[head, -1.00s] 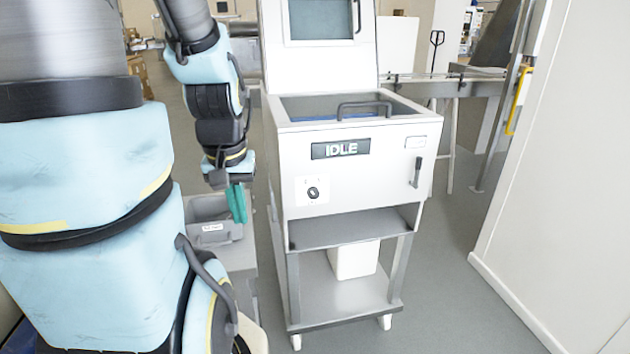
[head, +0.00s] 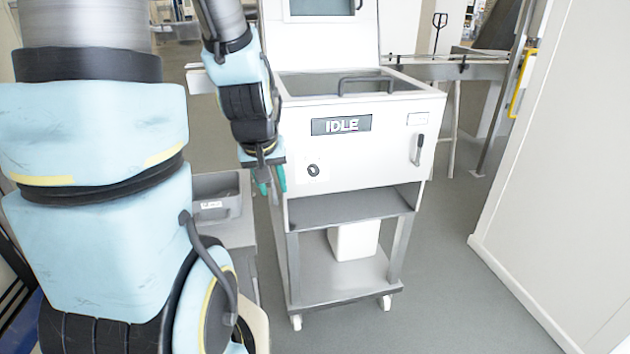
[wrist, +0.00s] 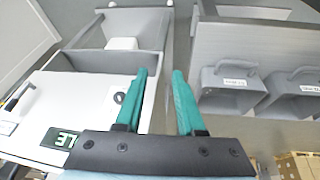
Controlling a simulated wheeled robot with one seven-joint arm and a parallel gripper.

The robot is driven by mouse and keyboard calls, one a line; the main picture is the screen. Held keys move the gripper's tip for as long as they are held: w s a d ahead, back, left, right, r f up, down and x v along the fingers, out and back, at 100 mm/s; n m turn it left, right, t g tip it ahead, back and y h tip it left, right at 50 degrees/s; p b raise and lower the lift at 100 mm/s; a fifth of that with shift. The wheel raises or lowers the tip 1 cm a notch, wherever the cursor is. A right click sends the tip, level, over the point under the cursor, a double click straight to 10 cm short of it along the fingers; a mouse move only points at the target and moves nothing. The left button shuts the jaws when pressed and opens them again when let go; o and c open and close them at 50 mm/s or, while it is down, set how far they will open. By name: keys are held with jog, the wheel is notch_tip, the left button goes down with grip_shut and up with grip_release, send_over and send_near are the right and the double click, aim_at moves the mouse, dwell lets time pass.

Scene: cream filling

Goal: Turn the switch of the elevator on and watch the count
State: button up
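The white machine (head: 385,172) stands on a wheeled frame, and its display (head: 341,125) reads IDLE. The switch (head: 313,170) is a small dark round knob on a pale plate, on the front panel below and left of the display. My gripper (head: 268,182) is just left of the switch, apart from it, with teal fingers pointing down. In the wrist view my gripper (wrist: 159,72) is open and empty. The switch (wrist: 119,98) lies left of the fingers there, and part of the display (wrist: 62,139) shows near the bottom left. The knob's exact setting is too small to read.
A grey bin (head: 222,205) sits on a stand left of the machine. The wrist view shows labelled grey bins (wrist: 228,100) on the right. A white container (head: 354,242) stands on the machine's lower shelf. A white wall (head: 560,150) rises at right; the floor between is clear.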

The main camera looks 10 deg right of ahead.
aim_at(314, 173)
jog(key=o, duration=0.4)
jog(key=w+d+f+t+b, duration=0.1)
jog(key=w+d+f, duration=0.1)
jog(key=w+d+f+n+t+b, duration=0.1)
jog(key=w+d+f+t, duration=0.1)
jog(key=d, duration=0.1)
jog(key=w+d+f+t+b, duration=0.1)
jog(key=w+d+f+b, duration=0.1)
jog(key=shift+d+f+n, duration=0.25)
jog(key=shift+f+n, duration=0.05)
jog(key=shift+n, duration=0.1)
jog(key=shift+o, duration=0.4)
jog(key=d+t+b, duration=0.1)
jog(key=w+d+f+n+t+b, duration=0.1)
jog(key=t, duration=0.1)
jog(key=d+f+t+y+b, duration=0.1)
jog(key=t+b, duration=0.1)
jog(key=shift+w+f+n, duration=0.2)
jog(key=shift+f+n, duration=0.05)
jog(key=shift+n, duration=0.05)
jog(key=w+t, duration=0.1)
jog(key=w, duration=0.1)
jog(key=w+r+t+y, duration=0.1)
jog(key=w+t, duration=0.1)
jog(key=w, duration=0.1)
jog(key=w+t, duration=0.1)
jog(key=w, duration=0.1)
jog(key=shift+w+d+r+t+y, duration=0.25)
jog(key=shift+w+t+y, duration=0.15)
jog(key=shift+c, duration=0.4)
